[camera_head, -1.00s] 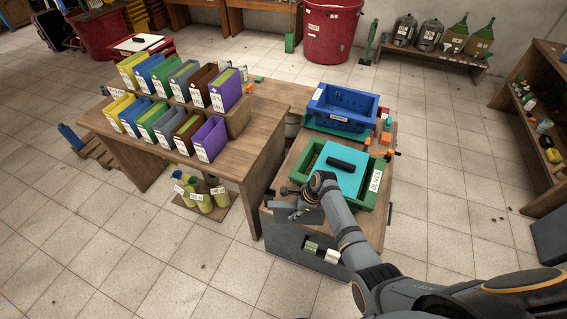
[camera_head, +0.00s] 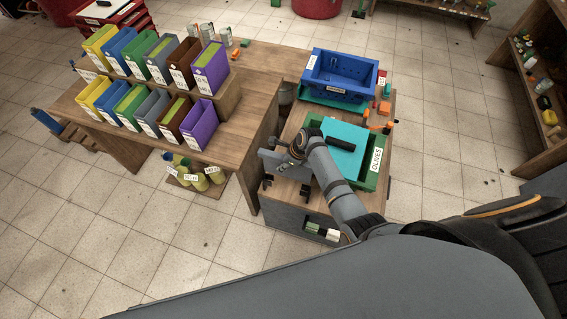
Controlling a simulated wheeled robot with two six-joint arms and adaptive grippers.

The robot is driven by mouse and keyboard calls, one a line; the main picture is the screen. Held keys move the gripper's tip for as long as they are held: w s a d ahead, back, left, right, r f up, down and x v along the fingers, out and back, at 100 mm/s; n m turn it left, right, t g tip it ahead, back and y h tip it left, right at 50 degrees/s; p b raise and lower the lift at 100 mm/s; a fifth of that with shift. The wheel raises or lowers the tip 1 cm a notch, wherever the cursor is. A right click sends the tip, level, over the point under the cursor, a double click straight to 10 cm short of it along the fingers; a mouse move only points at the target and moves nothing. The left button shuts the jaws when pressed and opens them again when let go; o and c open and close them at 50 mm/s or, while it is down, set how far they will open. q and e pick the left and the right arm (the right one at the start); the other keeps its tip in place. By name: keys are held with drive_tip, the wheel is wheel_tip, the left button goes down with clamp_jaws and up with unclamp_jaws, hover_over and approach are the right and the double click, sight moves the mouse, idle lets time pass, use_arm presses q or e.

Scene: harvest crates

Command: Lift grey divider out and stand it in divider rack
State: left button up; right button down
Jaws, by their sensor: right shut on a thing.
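My right gripper (camera_head: 290,161) hangs at the left end of the front bench, below its dark wrist. It is shut on a flat grey panel, the grey divider (camera_head: 272,161), held roughly upright beside the green crate. Wrist and forearm hide part of the divider and the fingertips. Two small black uprights (camera_head: 267,184) show at its lower edge on the bench; they look like the divider rack, and I cannot tell whether the divider touches them. The green crate (camera_head: 371,180), labelled OLIVES, has a teal panel (camera_head: 345,150) with a black handle on it. My left gripper is not in view.
A blue crate (camera_head: 369,97) stands behind the green one, with orange and red bits at its right. A wooden table (camera_head: 235,128) at left carries two rows of coloured bins. Labelled yellow-green containers (camera_head: 197,176) stand low at its front. The tiled floor at left is open.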

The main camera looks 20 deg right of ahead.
drive_tip(key=f+b, duration=0.1)
drive_tip(key=f, duration=0.1)
drive_tip(key=f+b, duration=0.1)
drive_tip(key=shift+w+f+b, duration=0.25)
drive_tip(key=shift+w+b, duration=0.05)
drive_tip(key=shift+b, duration=0.05)
drive_tip(key=shift+f+b, duration=0.3)
drive_tip(key=shift+f, duration=0.35)
drive_tip(key=shift+f+b, duration=0.5)
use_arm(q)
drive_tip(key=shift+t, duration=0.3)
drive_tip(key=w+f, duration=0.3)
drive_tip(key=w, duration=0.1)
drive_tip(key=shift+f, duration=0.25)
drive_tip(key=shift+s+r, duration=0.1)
use_arm(e)
drive_tip(key=shift+s+p, duration=0.1)
drive_tip(key=shift+p, duration=0.25)
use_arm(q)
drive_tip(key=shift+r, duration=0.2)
